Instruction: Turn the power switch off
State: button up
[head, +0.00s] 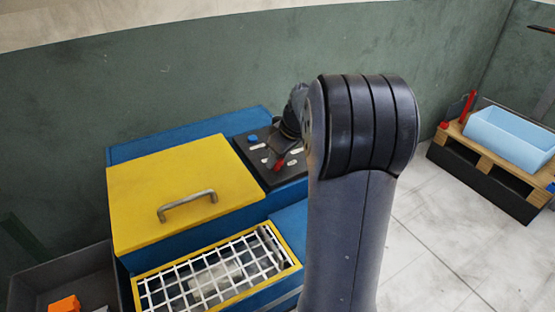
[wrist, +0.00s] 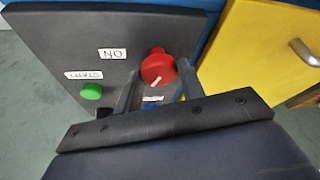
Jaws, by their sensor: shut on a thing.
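The power switch is a red round knob (wrist: 157,66) with a white pointer line on the dark control panel (wrist: 60,45). An ON label (wrist: 112,54) sits beside it and reads upside down in the wrist view. My gripper (wrist: 157,72) has one finger on each side of the knob and is shut on it. The pointer line slants up to the right in the wrist view. In the head view the red knob (head: 280,164) shows small on the panel (head: 250,152), and my arm hides part of the panel.
A green button (wrist: 91,91) with a START label (wrist: 84,75) is on the panel, and a blue button (head: 252,139) too. A yellow lid (head: 180,190) with a metal handle adjoins the panel. A white grid guard (head: 215,268) is in front. A blue bin (head: 510,138) stands on a pallet at right.

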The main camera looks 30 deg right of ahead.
jog(key=shift+d+n+g+y, duration=0.1)
jog(key=shift+n+g+y, duration=0.2)
jog(key=shift+n, duration=0.8)
jog(key=shift+d+n+g+y, duration=0.1)
jog(key=shift+n+g+y, duration=0.2)
jog(key=shift+n, duration=0.8)
jog(key=o, duration=1)
jog(key=v, duration=1)
jog(key=shift+d+r, duration=0.1)
jog(key=shift+r, duration=0.25)
